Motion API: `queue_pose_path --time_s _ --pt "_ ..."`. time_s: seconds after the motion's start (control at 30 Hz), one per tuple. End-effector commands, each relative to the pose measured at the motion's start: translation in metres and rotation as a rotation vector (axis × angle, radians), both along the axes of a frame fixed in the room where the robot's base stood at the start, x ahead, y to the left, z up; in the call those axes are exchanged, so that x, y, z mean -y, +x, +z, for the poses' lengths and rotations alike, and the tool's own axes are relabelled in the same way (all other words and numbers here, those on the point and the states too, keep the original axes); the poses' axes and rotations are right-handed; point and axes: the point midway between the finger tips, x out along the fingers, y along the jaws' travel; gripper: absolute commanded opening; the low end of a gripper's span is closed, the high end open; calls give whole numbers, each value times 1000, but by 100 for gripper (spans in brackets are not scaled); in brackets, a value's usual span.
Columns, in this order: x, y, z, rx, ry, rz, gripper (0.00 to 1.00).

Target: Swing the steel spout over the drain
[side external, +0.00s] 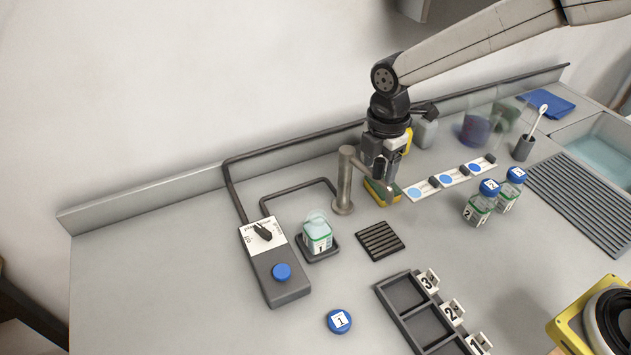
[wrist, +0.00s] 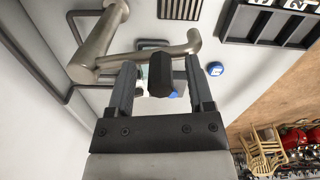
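The steel spout (side external: 344,182) rises as a post behind the drain, and its arm points right, not above the drain. In the wrist view the spout arm (wrist: 152,55) crosses in front of my fingers, its bent tip to the right. The drain, a dark slatted grate (side external: 380,240), lies in front of the spout; it also shows at the top of the wrist view (wrist: 180,8). My gripper (side external: 378,180) is low beside the spout arm. Its fingers (wrist: 160,80) are apart, with a dark block between them that I cannot identify. Contact with the spout is unclear.
Bottle 1 (side external: 318,236) stands on a pad left of the drain, beside the pump box (side external: 278,278). A dark tray (side external: 395,313), a loose blue cap (side external: 339,321) and two capped bottles (side external: 479,208) stand around.

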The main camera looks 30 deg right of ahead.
Motion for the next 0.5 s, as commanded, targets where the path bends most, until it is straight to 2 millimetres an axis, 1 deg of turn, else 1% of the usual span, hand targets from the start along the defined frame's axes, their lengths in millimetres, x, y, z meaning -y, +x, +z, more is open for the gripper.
queue_pose_path --time_s 0.27,0.37,0.5 --pt "-1 0 3 0 1 0 67" --pt "-1 0 10 2 1 0 67" --pt "-1 0 25 3 1 0 67"
